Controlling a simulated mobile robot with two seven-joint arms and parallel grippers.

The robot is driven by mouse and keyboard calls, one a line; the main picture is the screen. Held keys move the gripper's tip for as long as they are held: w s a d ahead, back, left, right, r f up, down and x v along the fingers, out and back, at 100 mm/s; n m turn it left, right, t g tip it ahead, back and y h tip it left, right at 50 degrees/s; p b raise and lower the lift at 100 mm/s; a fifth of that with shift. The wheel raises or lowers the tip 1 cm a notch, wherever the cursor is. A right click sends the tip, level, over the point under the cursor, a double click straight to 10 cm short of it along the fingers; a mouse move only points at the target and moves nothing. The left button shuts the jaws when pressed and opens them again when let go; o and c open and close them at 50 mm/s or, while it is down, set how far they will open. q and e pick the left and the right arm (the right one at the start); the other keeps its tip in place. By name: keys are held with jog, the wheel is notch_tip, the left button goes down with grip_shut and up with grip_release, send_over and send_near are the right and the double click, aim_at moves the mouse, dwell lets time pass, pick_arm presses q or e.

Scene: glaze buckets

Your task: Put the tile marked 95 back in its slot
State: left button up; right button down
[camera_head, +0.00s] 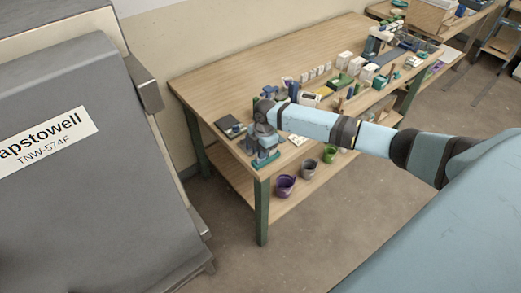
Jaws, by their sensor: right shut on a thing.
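My right arm reaches in from the right, over the near left corner of the wooden workbench (220,85). My right gripper (265,160) points down at that corner. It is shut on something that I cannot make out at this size. No number 95 is readable on any tile. Several small white pieces (318,72) stand in a row towards the back of the bench; I cannot tell if they are tiles. I cannot pick out the slot. My left gripper is not in view.
A dark flat item (230,127) lies left of my gripper. Purple (285,186), grey (308,168) and green (329,153) buckets stand on the lower shelf. A large grey machine (90,190) fills the left. The bench's back left is bare.

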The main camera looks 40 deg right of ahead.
dwell(0.4)
jog(key=shift+f, duration=0.3)
jog(key=c, duration=1)
grip_release()
jog(key=shift+r, duration=0.1)
notch_tip(320, 180, up, 5)
jog(key=p, duration=0.4)
jog(key=shift+p, duration=0.35)
jog(key=shift+r+p, duration=0.95)
jog(key=shift+p, duration=0.05)
